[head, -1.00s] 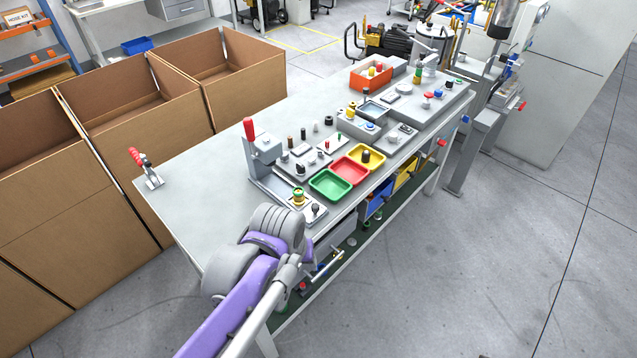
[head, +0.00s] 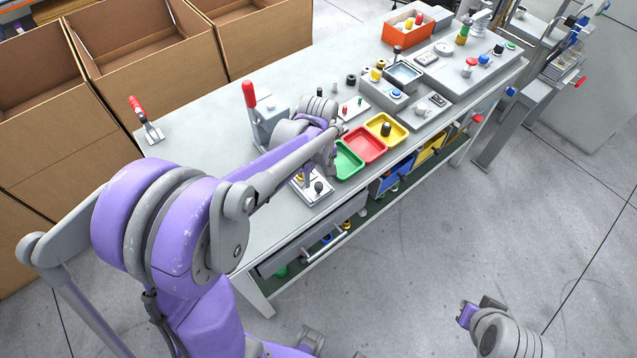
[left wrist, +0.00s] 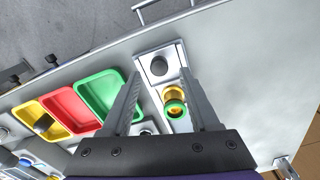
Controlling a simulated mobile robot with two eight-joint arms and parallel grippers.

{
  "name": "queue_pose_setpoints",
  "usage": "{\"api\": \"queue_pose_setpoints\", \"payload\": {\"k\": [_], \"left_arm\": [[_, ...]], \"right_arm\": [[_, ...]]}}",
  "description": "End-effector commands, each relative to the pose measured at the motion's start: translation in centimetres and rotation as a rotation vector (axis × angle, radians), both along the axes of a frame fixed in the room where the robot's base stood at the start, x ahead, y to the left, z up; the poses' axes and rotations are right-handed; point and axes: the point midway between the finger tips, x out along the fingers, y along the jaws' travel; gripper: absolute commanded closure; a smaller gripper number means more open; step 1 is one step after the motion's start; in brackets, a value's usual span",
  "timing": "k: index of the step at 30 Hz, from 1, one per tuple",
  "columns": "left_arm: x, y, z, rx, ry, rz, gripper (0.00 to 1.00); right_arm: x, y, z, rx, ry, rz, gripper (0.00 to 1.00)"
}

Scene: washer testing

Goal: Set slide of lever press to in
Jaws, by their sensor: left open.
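The lever press (head: 268,125) is a grey block with a red-handled lever, standing on the bench. Its slide (head: 312,197) is a pale plate at the front, drawn out from the press towards the bench's front edge. It bears a dark round knob (head: 319,187), also seen in the left wrist view (left wrist: 159,66), and a brass part with a green ring (left wrist: 174,103). My left gripper (left wrist: 160,78) is open above the slide, its fingers pointing down either side of the knob end. Whether they touch the knob I cannot tell. My left arm hides part of the press.
Green (head: 347,160), red (head: 366,146) and yellow (head: 385,130) trays lie right of the press. A red-handled clamp (head: 147,122) is at the bench's left end. An open drawer (head: 310,240) sticks out below the front edge. Open cardboard boxes (head: 150,70) stand behind.

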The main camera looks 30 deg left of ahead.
Motion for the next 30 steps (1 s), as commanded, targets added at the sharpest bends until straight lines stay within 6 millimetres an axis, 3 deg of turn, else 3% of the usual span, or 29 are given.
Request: {"api": "queue_pose_setpoints", "payload": {"k": [7, 19, 27, 30], "left_arm": [[0.0, 0.0, -3.5, 0.0, 0.0, -0.001, 0.39], [0.0, 0.0, -4.2, 0.0, -0.001, -0.001, 0.39], [0.0, 0.0, -4.2, 0.0, -0.001, -0.001, 0.87], [0.0, 0.0, -4.2, 0.0, -0.001, -0.001, 1.0]], "right_arm": [[-0.1, 0.0, -0.4, 0.0, 0.002, 0.0, 1.0], [-0.1, 0.0, -0.4, 0.0, 0.003, 0.0, 1.0], [-0.1, 0.0, -0.4, 0.0, 0.003, 0.0, 1.0], [-0.1, 0.0, -0.4, 0.0, 0.003, 0.0, 1.0]]}}
